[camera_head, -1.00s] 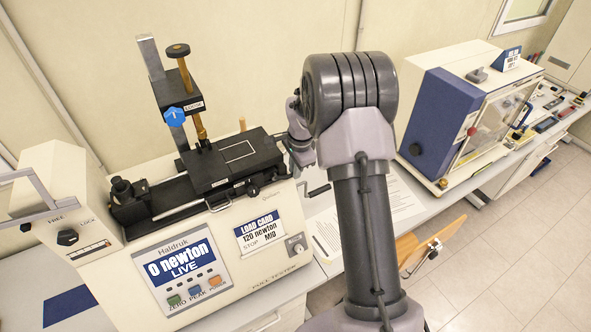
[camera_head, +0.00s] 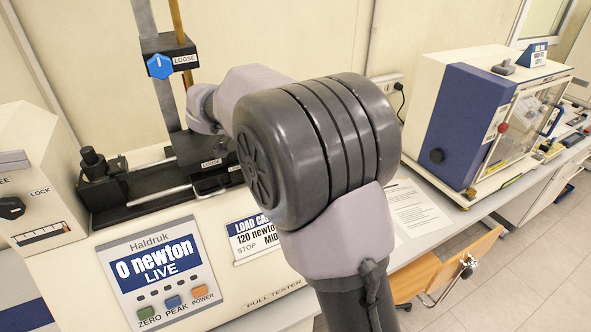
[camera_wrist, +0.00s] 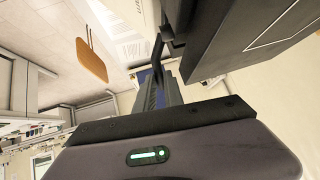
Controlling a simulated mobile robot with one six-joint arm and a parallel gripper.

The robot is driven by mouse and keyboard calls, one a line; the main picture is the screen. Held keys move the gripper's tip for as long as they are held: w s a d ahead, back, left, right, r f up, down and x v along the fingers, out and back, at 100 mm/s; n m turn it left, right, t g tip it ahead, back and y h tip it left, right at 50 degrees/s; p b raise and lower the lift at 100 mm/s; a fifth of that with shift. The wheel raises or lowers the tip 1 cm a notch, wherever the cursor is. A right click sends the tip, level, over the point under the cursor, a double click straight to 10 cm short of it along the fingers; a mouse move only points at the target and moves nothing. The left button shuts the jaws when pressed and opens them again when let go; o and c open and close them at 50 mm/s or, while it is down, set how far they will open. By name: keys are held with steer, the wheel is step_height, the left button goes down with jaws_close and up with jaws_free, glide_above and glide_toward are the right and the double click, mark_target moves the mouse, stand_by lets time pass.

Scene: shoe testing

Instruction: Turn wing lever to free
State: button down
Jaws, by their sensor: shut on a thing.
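The pull tester's black wing lever (camera_head: 11,208) sits beside its LOCK label at the far left in the head view. The FREE label is partly cut off by the frame, and I cannot tell its exact pointing. My gripper is hidden behind my arm in the head view. In the wrist view my gripper (camera_wrist: 162,88) is shut on a dark part close to a thin black bent lever (camera_wrist: 160,48) and the black carriage (camera_wrist: 245,40). I cannot make out the grip clearly. My gripper is well to the right of the wing lever.
The display (camera_head: 160,263) reads 0 newton. A blue and white cabinet (camera_head: 470,125) stands at the right. A wooden seat (camera_head: 450,268) is at the counter's front.

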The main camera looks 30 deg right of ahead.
steer(key=shift+a+r+h+b, duration=0.1)
steer(key=shift+a+h+b, duration=0.45)
steer(key=shift+h+b, duration=0.55)
steer(key=shift+a+h+b, duration=0.5)
steer(key=shift+h+b, duration=0.2)
steer(key=shift+b, duration=0.65)
steer(key=c, duration=1.7)
jaws_free()
steer(key=p+v, duration=0.1)
steer(key=v, duration=0.4)
steer(key=p+v, duration=0.1)
steer(key=v, duration=0.5)
steer(key=p+v, duration=0.1)
steer(key=v, duration=0.5)
steer(key=shift+s+a, duration=0.2)
steer(key=shift+s, duration=0.15)
steer(key=shift+c, duration=0.3)
